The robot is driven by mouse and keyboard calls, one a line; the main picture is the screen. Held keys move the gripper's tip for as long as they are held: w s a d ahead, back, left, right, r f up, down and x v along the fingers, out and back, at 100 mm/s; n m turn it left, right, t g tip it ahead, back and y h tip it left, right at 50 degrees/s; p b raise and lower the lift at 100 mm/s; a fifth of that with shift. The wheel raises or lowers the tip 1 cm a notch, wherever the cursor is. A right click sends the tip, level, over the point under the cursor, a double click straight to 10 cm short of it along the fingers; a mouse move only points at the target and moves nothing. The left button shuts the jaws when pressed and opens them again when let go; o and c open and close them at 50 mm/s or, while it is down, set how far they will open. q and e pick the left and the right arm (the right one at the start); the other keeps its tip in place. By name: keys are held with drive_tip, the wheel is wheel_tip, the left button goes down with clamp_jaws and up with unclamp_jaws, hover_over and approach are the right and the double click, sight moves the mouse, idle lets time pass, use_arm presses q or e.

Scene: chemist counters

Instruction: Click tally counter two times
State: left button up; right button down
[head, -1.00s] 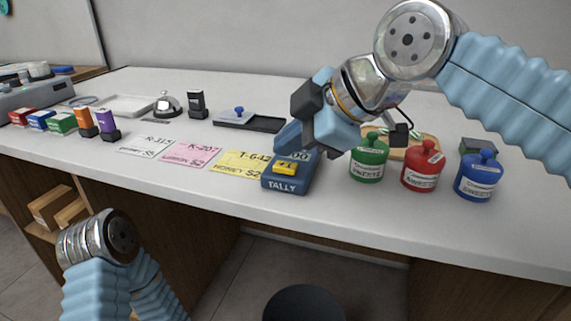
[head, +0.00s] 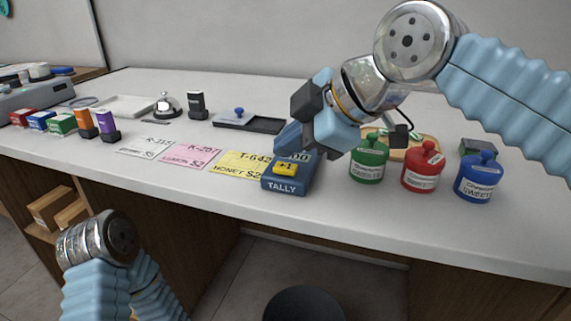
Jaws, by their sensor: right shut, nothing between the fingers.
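The tally counter (head: 286,186) is a blue box marked TALLY on the counter top, with a yellow +1 button (head: 285,169) on its sloped face. Its display above the button is partly covered; the digits I can see read 00. My right gripper (head: 283,142) is shut and empty, with its fingertips over the back left of the tally counter, just above and behind the button. I cannot tell whether they touch it. My left arm shows at the lower left, below the counter edge, and its gripper is out of view.
Green (head: 369,163), red (head: 423,170) and blue (head: 480,180) jars stand to the right. Yellow (head: 246,165), pink (head: 191,155) and white (head: 145,146) slips lie to the left. A bell (head: 166,104), a black stamp (head: 196,104) and a stamp pad (head: 265,124) are behind.

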sight(290, 168)
idle(0.6)
drive_tip(key=shift+f+b, duration=0.4)
drive_tip(key=shift+f, duration=0.05)
drive_tip(key=shift+f+b, duration=0.35)
drive_tip(key=shift+f, duration=0.05)
idle(0.5)
drive_tip(key=shift+r, duration=0.1)
drive_tip(key=shift+r+p, duration=0.8)
wheel_tip(290, 168, up, 5)
drive_tip(key=p, duration=0.4)
